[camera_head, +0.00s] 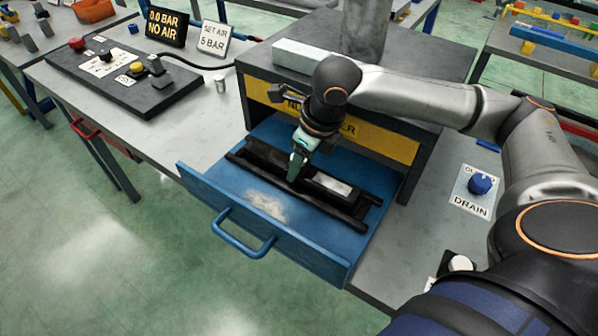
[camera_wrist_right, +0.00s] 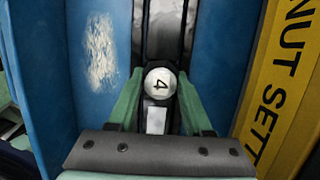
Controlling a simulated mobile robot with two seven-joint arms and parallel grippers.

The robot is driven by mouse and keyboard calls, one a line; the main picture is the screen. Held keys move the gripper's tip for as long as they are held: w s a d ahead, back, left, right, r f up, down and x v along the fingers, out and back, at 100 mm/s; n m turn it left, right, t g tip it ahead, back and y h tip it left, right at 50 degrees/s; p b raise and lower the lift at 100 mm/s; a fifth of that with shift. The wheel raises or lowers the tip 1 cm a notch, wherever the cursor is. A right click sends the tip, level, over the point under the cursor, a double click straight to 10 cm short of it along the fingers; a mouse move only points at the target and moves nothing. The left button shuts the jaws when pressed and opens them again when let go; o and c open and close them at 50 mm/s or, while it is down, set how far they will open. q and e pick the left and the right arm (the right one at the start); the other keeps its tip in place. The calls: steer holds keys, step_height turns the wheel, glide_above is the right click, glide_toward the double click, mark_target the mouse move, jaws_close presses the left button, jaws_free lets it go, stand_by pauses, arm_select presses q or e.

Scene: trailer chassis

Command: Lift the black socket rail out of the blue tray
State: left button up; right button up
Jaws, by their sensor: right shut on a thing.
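The blue tray (camera_head: 200,183) is a pulled-out drawer with a blue handle, and it also shows in the wrist view (camera_wrist_right: 218,60). The black socket rail (camera_head: 318,192) lies lengthwise in it, with a pale plate on top. In the wrist view the rail (camera_wrist_right: 146,40) runs away from me, with a round white cap marked 4 and a white label between my fingers. My right gripper (camera_head: 294,172) points down over the middle of the rail. Its green fingers (camera_wrist_right: 160,90) are shut on the rail from both sides. My left gripper is not in view.
The dark cabinet (camera_head: 420,62) with a yellow sign overhangs the tray's back. A black control panel (camera_head: 125,78) and a small cup (camera_head: 219,83) stand on the bench at left. A blue DRAIN knob (camera_head: 480,183) is at right. Open floor lies in front.

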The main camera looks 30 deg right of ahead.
jaws_close()
steer(key=shift+r, duration=0.1)
stand_by(0.5)
